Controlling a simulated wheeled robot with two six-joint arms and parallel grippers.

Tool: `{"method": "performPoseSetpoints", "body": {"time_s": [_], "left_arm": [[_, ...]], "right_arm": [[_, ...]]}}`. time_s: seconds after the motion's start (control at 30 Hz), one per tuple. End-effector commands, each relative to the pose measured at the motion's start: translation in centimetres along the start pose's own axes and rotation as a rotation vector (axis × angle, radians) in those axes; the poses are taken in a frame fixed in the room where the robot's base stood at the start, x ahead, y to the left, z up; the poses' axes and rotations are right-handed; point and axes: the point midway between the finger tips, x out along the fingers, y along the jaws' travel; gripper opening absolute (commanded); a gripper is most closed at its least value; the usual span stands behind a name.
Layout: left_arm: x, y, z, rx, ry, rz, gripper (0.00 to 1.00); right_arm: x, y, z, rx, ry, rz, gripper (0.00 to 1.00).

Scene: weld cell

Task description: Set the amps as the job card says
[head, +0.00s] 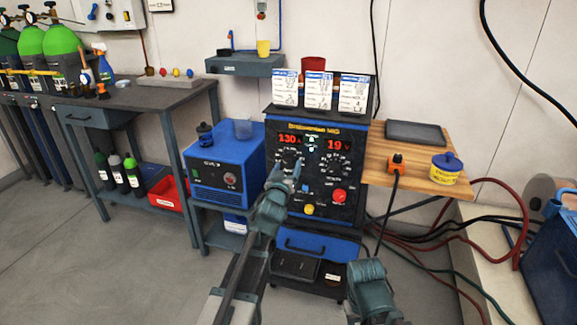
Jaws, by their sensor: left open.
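The blue welding machine (322,222) stands in the middle, with a black front panel. Its red amps display (290,139) reads 130 A and its volts display (339,146) reads 19 V. The amps knob (287,160) is below the left display, partly hidden by my left gripper (284,176). The gripper is open in front of the panel; I cannot tell whether it touches the knob. Three job cards (319,90) stand on top of the machine, their small print unreadable. My right arm shows at the bottom right, its fingers out of sight.
A red knob (339,196) and a yellow knob (309,209) are low on the panel. A blue unit (222,170) stands left. A wooden side table (405,178) at right holds a dark tray (415,133) and a yellow tub (446,168). Hoses lie on the right.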

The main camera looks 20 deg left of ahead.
Motion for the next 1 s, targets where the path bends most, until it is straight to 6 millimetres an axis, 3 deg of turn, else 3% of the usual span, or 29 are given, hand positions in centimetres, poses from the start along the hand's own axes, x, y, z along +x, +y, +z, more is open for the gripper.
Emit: {"method": "performPoseSetpoints", "body": {"time_s": [0.43,0.83,1.0], "left_arm": [[0.69,-0.04,-0.01,0.0,0.0,-0.001,0.75],[0.68,-0.03,-0.01,0.0,0.0,0.0,0.03],[0.68,-0.03,0.0,0.002,0.0,0.0,0.0]], "right_arm": [[0.0,0.0,0.0,0.0,0.0,0.0,0.5],[0.0,0.0,0.0,0.0,0.0,0.0,0.5],[0.01,0.0,0.0,0.0,0.0,0.0,0.5]]}}
